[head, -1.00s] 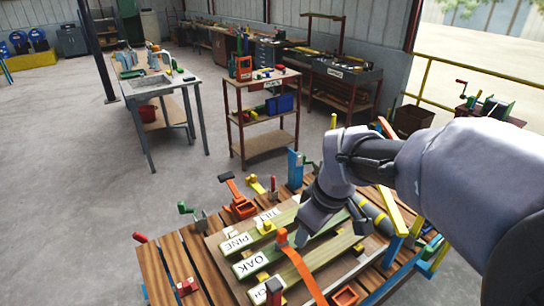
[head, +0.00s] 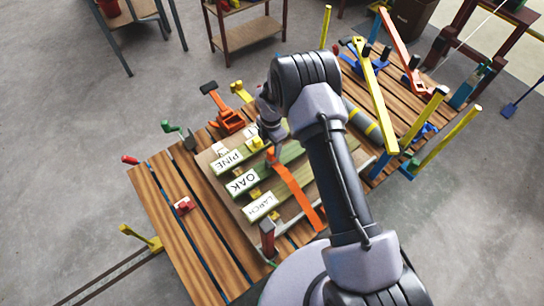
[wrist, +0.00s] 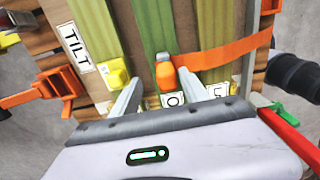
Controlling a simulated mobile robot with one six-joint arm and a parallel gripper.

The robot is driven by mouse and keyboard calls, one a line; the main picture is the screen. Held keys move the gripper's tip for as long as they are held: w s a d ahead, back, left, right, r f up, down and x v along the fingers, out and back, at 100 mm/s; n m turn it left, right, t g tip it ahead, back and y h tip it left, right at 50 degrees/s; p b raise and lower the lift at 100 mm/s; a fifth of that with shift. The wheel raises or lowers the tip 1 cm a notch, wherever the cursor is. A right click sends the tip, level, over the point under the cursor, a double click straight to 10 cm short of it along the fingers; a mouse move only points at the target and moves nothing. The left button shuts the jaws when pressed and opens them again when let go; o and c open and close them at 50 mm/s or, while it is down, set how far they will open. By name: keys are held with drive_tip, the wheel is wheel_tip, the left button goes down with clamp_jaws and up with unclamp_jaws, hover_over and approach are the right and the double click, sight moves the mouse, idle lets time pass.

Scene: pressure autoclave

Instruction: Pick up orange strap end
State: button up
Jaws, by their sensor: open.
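The orange strap (head: 297,188) lies across the green boards on the wooden bench. Its orange end (head: 271,154) is at the far side, near the OAK board. In the wrist view the strap end (wrist: 166,74) stands between the two fingertips, with the strap (wrist: 222,54) running off to the right. My gripper (wrist: 158,88) is open, with a pale finger on each side of the end and visible gaps. In the head view my gripper (head: 272,130) is just above and beyond the strap end, partly hidden by my arm.
Boards labelled PINE (head: 228,161), OAK (head: 243,182) and LARCH (head: 262,206) lie side by side. A yellow block (wrist: 115,73) sits close to the left finger.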

sight(272, 156)
drive_tip(key=shift+s+f, duration=0.45)
drive_tip(key=shift+f, duration=0.1)
wheel_tip(272, 156, down, 4)
drive_tip(key=shift+s+d+f+b, duration=0.1)
drive_tip(key=shift+f+b, duration=0.15)
drive_tip(key=shift+b, duration=0.1)
drive_tip(key=shift+r, duration=0.1)
clamp_jaws()
